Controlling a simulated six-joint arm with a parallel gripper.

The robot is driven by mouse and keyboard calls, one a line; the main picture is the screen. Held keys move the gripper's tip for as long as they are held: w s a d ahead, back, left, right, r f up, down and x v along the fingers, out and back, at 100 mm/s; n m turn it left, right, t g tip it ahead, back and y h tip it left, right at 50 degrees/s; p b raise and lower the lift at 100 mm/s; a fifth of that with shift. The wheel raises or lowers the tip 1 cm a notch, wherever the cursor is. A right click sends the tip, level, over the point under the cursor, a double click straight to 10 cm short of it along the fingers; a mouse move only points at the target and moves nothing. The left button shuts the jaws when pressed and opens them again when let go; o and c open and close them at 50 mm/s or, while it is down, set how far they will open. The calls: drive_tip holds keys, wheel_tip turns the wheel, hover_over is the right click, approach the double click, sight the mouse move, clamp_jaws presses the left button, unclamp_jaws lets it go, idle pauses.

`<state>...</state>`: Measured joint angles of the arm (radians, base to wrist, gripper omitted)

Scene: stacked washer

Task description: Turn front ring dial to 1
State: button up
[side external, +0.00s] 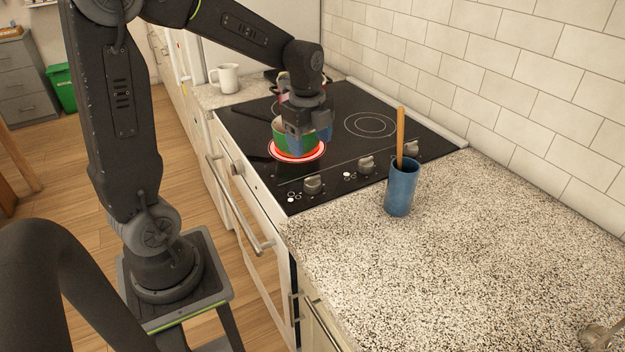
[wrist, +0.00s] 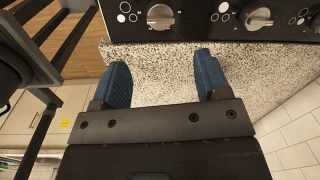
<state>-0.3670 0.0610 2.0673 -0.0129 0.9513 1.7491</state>
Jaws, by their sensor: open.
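A row of grey dials stands on the black control strip at the right edge of the cooktop. The dial closest to the oven-front side (side external: 312,185) has white markings beside it; it also shows at the top of the wrist view (wrist: 160,17). The middle dial (side external: 366,163) is also in the wrist view (wrist: 257,18), to the right. The setting they point to is too small to read. One front ring (side external: 299,156) glows red under a green pot (side external: 285,143). My gripper (wrist: 163,77) is open with blue fingers apart and nothing between them, off the dials.
A blue cup with a wooden utensil (side external: 400,190) stands on the speckled counter (side external: 450,240) close to the dials. A white mug (side external: 228,78) is on the far counter. A tiled wall bounds the back. The near counter is mostly clear.

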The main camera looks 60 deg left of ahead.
sight(312, 178)
drive_tip(key=f, duration=1.1)
drive_tip(key=shift+w+f, duration=0.1)
drive_tip(key=shift+w, duration=0.25)
drive_tip(key=c, duration=0.9)
